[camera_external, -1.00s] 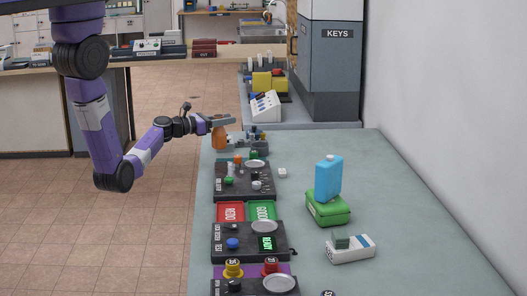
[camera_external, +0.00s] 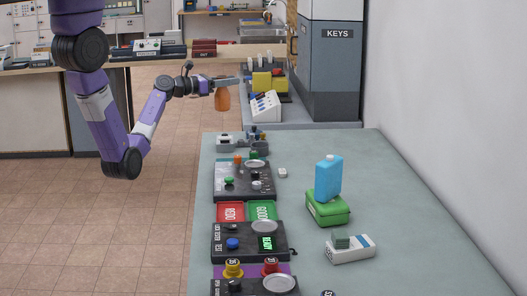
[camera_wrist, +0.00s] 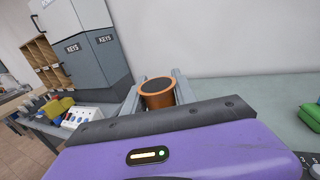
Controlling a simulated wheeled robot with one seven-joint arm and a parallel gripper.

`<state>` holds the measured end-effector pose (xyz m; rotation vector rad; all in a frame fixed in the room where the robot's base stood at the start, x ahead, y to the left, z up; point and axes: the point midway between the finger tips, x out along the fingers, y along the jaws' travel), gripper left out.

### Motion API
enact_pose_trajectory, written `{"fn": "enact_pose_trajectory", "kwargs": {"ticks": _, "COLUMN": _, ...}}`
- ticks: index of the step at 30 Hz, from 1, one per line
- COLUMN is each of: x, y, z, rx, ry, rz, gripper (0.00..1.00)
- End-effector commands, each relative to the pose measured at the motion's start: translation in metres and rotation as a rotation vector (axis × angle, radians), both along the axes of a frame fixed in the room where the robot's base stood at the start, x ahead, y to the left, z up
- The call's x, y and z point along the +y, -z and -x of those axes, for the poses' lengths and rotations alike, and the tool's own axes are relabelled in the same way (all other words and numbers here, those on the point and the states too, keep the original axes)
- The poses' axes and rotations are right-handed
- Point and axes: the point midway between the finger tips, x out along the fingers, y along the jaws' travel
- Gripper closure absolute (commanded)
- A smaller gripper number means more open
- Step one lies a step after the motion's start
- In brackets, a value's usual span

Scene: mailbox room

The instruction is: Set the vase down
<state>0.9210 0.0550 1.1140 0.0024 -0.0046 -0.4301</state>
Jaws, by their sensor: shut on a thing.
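The vase (camera_external: 222,100) is an orange-brown vessel. My gripper (camera_external: 226,82) is shut on it near its top and holds it in the air, above and beyond the far left end of the grey-green table (camera_external: 400,200). In the wrist view the vase (camera_wrist: 157,92) shows its dark round top and orange rim between the two grey fingers of my gripper (camera_wrist: 158,88). Its lower part is hidden there.
Black device panels (camera_external: 243,180), red and green trays (camera_external: 262,211), a green box (camera_external: 328,209) with a blue bottle (camera_external: 328,178), and a white device (camera_external: 350,249) stand on the table. Behind is a grey KEYS cabinet (camera_external: 330,70). The table's right side is mostly clear.

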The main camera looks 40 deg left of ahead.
Motion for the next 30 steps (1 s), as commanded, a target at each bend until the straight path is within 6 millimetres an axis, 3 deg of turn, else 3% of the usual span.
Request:
{"fn": "enact_pose_trajectory", "kwargs": {"ticks": 6, "x": -0.091, "y": -0.012, "z": -0.020, "rx": -0.027, "ry": 0.141, "rz": -0.004, "gripper": 1.00}}
{"fn": "enact_pose_trajectory", "kwargs": {"ticks": 15, "x": -0.237, "y": -0.013, "z": -0.052, "rx": -0.024, "ry": 0.269, "rz": -0.008, "gripper": 1.00}}
{"fn": "enact_pose_trajectory", "kwargs": {"ticks": 21, "x": -0.327, "y": -0.011, "z": -0.063, "rx": -0.014, "ry": 0.305, "rz": -0.008, "gripper": 1.00}}
{"fn": "enact_pose_trajectory", "kwargs": {"ticks": 27, "x": -0.374, "y": -0.008, "z": -0.071, "rx": -0.006, "ry": 0.292, "rz": -0.008, "gripper": 1.00}}
{"fn": "enact_pose_trajectory", "kwargs": {"ticks": 30, "x": -0.380, "y": -0.003, "z": -0.080, "rx": 0.000, "ry": 0.261, "rz": -0.011, "gripper": 1.00}}
